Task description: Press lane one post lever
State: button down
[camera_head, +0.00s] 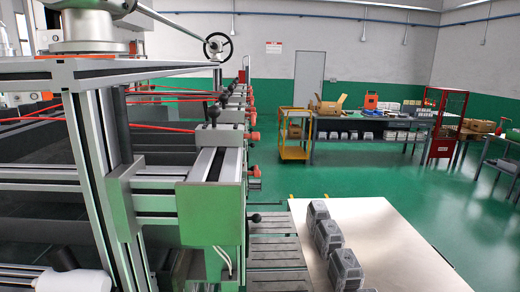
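A line of machine posts with levers and knobs runs away from me on the left. The nearest lane unit (211,195) is a grey-green block with a metal rail on top. A short lever with a black ball knob (255,217) sticks out at its right side. Another black knob (213,112) stands upright on the post behind it, with orange knobs (255,136) to the right. No label shows which post is lane one. I cannot make out my gripper in this view, and nothing is seen touching the levers.
An aluminium frame (95,165) stands close on the left. Grey parts (328,238) sit in a row on a pale table (385,230) at front right. A yellow cart (295,135) and workbenches stand behind. The green floor (350,175) between is clear.

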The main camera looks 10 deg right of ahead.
aim_at(256, 173)
jog(key=z, duration=0.25)
jog(key=i, duration=1.15)
jog(key=z, duration=0.4)
